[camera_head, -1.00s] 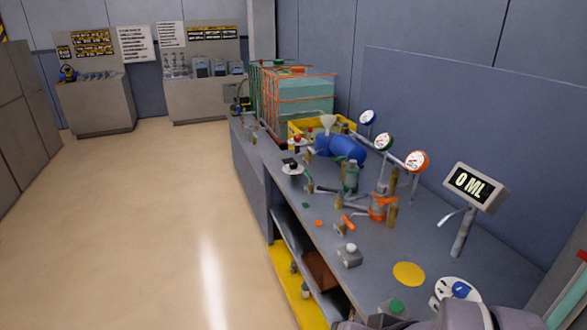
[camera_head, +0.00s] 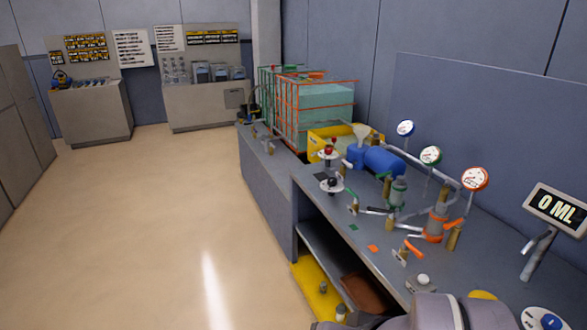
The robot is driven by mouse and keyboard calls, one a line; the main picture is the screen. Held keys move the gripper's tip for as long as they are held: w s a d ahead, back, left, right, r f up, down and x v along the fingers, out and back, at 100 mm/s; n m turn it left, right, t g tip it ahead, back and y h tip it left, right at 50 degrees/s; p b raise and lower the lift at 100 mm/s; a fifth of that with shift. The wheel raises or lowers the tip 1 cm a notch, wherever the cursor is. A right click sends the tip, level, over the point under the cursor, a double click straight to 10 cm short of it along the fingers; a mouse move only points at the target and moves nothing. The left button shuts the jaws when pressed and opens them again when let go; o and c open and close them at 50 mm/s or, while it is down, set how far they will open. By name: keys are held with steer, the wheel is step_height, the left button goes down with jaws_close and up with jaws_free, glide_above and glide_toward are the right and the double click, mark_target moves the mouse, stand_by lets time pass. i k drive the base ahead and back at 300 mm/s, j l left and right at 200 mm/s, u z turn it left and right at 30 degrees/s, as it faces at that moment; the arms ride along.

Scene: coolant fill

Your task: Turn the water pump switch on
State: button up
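The pump switch cannot be told for certain, as no label is readable. Candidates on the workbench (camera_head: 300,205) are a white round plate with a black knob (camera_head: 331,184), one with a red knob (camera_head: 328,153) behind it, and a white dial with a blue knob (camera_head: 549,321) at the bottom right, cut by the edge. Their settings are too small to read. A grey part of my arm (camera_head: 437,312) covers the bottom edge, in front of the bench. My gripper is out of view.
Pipes, valves and three gauges (camera_head: 430,155) crowd the bench, with a blue tank (camera_head: 382,160) and a caged water tank (camera_head: 318,105) behind. A display (camera_head: 558,207) reads 0 ML. The floor (camera_head: 150,230) left of the bench is clear.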

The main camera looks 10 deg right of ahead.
mark_target(331, 181)
steer(key=i+u, duration=0.1)
steer(key=i, duration=0.9)
steer(key=i+l+u, duration=0.1)
steer(key=i, duration=0.9)
steer(key=l, duration=0.25)
steer(key=i+l, duration=0.15)
steer(key=l+u, duration=0.05)
steer(key=l, duration=0.05)
